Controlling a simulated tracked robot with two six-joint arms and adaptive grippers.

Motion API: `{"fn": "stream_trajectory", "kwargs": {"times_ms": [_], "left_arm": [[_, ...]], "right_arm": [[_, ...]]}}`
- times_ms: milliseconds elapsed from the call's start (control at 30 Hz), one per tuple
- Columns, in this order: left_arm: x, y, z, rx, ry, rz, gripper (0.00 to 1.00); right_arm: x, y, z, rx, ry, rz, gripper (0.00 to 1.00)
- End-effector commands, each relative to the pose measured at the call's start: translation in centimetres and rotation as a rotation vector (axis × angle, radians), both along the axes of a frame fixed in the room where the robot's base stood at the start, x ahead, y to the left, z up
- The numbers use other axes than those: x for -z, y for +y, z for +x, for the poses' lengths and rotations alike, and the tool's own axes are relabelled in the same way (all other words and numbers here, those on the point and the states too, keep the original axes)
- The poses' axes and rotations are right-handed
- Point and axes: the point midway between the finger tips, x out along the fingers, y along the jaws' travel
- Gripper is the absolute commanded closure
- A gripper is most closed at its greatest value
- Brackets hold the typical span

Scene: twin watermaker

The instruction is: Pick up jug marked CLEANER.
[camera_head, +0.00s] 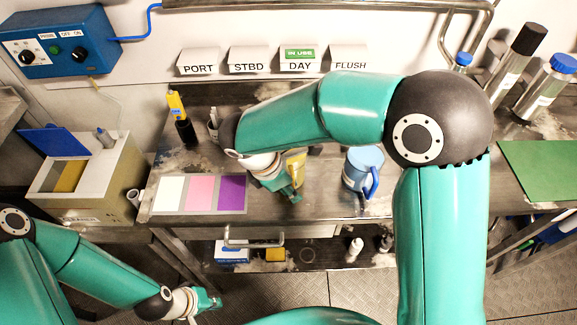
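A blue jug (353,178) with a blue handle and a pale label stands on the metal bench, right of centre; its lettering is too small to read. A yellow vessel (297,165) is partly hidden behind my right gripper (288,190). That gripper points down over the bench, left of the blue jug and apart from it. It is beside or at the yellow vessel; I cannot tell whether it touches it or how its fingers stand. My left gripper (207,300) is low at left, in front of the bench, its fingers too small to read.
A board with white, pink and purple patches (201,194) lies on the bench. A beige box with a blue lid (112,182) stands left. PORT, STBD, DAY and FLUSH signs (249,61) line the back. Steel cylinders (510,70) and a green mat (540,170) are at right.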

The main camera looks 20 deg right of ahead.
Motion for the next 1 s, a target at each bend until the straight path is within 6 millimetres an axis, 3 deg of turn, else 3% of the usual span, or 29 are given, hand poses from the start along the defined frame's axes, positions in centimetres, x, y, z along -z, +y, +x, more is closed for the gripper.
{"fn": "stream_trajectory", "kwargs": {"times_ms": [300,467,500,1000], "left_arm": [[-0.29,0.0,0.0,0.0,0.0,0.0,1.0],[-0.29,0.0,0.0,0.0,0.0,0.0,1.0],[-0.29,0.0,0.0,0.0,0.0,0.0,1.0],[-0.3,0.0,-0.01,0.0,0.0,0.0,1.0]], "right_arm": [[0.84,-0.16,-0.05,-0.001,0.003,0.0,0.72],[0.84,-0.15,-0.05,-0.001,0.003,-0.001,0.99],[0.84,-0.15,-0.05,-0.001,0.003,-0.001,1.0],[0.76,-0.12,0.0,-0.001,0.0,-0.001,1.0]]}}
